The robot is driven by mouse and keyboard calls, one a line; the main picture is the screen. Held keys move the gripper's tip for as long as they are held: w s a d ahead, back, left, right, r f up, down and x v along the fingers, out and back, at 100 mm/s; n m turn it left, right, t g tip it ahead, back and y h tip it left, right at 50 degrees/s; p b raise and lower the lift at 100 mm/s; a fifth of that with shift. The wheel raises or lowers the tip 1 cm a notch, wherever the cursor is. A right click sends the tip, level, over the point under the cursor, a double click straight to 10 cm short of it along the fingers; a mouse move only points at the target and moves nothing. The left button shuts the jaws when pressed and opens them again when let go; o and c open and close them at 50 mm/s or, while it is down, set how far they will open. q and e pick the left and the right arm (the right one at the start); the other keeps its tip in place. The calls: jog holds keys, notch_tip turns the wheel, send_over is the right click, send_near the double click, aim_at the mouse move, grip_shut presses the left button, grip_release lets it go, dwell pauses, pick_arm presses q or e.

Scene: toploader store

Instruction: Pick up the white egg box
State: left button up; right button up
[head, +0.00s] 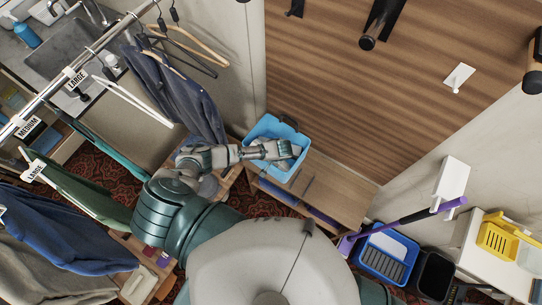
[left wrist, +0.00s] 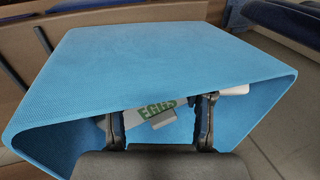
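The white egg box (left wrist: 158,112) with green EGGS lettering lies tilted inside a blue basket (left wrist: 170,55) in the left wrist view. The basket's wall and my fingers hide part of it. In the head view the basket (head: 264,127) stands on a wooden cabinet, and my left gripper (head: 287,151) reaches over its rim into it. In the wrist view my left gripper (left wrist: 161,110) has its two fingers wide apart, with the lettered face showing between them. I cannot tell whether a finger touches the box. My right gripper is out of view.
The wooden cabinet (head: 335,185) stands against a wood-panelled wall (head: 360,110). Hanging clothes (head: 175,95) and a rail are close on the left. A purple-handled broom (head: 405,217), a blue tray (head: 385,255) and a dark bin (head: 433,275) stand to the right.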

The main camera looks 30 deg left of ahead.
pick_arm(q)
grip_shut()
